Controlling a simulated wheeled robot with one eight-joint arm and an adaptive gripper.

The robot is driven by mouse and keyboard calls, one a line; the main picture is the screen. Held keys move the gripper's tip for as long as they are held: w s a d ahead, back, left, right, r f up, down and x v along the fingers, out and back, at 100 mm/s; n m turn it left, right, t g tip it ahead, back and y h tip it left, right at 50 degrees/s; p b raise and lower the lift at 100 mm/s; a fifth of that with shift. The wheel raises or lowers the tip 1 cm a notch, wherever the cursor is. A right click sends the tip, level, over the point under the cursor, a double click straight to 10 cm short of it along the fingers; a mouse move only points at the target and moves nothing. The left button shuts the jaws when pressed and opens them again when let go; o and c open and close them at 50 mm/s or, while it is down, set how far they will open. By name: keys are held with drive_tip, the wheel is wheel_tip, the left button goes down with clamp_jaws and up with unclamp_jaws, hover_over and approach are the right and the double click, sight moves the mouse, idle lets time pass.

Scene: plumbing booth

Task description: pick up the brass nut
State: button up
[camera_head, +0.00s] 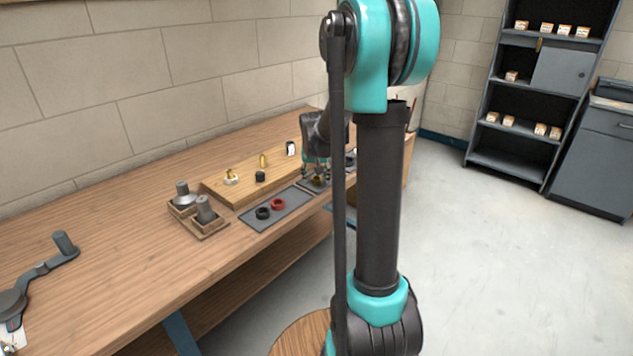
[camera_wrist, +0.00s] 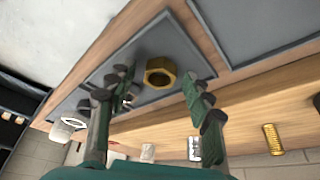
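The brass nut (camera_wrist: 160,72), a gold hexagonal ring, lies on a dark grey tray (camera_wrist: 150,47) in the wrist view. My gripper (camera_wrist: 156,77) is open, with one green finger on each side of the nut in the picture and visible gaps between. I cannot tell how far above the nut the fingertips are. In the head view my gripper (camera_head: 317,176) is low over the small tray at the right of the wooden board, and the nut is small and partly hidden there.
A wooden board (camera_head: 220,190) holds a brass cylinder (camera_head: 263,161) and other fittings. A grey mat (camera_head: 290,210) bears a black ring (camera_head: 262,213) and a red ring (camera_head: 278,204).

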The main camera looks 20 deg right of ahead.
drive_tip(key=c, duration=1)
drive_tip(key=shift+r, duration=0.1)
